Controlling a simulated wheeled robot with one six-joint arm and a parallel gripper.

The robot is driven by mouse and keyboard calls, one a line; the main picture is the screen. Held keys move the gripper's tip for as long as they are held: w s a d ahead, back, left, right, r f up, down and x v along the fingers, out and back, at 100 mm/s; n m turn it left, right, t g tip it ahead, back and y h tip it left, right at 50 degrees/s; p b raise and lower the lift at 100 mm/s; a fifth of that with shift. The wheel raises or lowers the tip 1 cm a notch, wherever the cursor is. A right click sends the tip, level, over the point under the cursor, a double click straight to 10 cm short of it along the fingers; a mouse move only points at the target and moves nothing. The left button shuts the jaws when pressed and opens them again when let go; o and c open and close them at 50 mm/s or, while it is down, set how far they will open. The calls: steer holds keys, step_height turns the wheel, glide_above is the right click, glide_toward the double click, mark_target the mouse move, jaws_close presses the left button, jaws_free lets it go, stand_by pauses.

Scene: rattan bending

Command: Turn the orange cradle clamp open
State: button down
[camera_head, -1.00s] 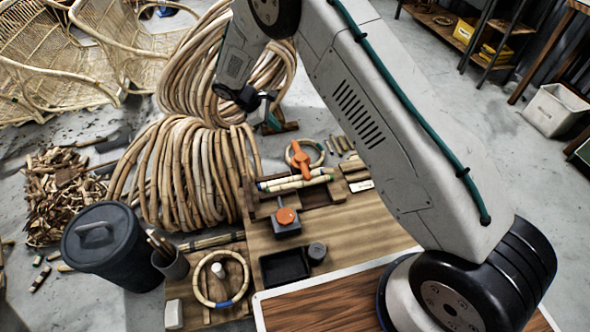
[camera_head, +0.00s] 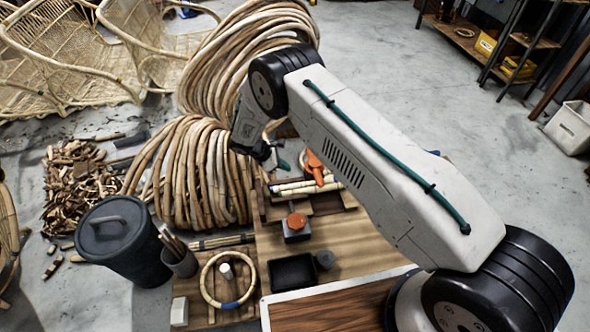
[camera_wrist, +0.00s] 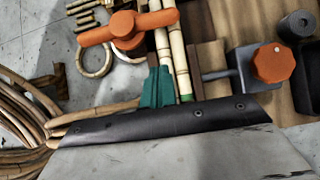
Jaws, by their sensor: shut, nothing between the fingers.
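The orange cradle clamp (camera_head: 317,167) is a bar-shaped handle on a round hub, near the back of the wooden workbench; my arm partly hides it in the head view. In the wrist view the orange clamp (camera_wrist: 127,28) lies as a slanted bar beside and partly over pale rattan poles (camera_wrist: 181,60). My gripper (camera_wrist: 157,80) has teal fingers, shut and empty, pointing toward the clamp and apart from it in the picture. In the head view my gripper (camera_head: 278,163) is left of the clamp, above the bench's back; its fingertips are hard to see.
An orange knob (camera_head: 296,220) on a grey block stands nearer on the bench; it also shows right in the wrist view (camera_wrist: 273,63). A black tray (camera_head: 292,271), a small dark cylinder (camera_head: 326,260) and a rattan ring (camera_head: 204,282) lie in front. Large rattan coils (camera_head: 190,170) stand left.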

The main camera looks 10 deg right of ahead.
mark_target(314, 168)
steer(key=x, duration=0.8)
steer(key=shift+d+f, duration=0.5)
steer(key=shift+d, duration=1.05)
steer(key=shift+d+f, duration=0.15)
steer(key=shift+d, duration=0.55)
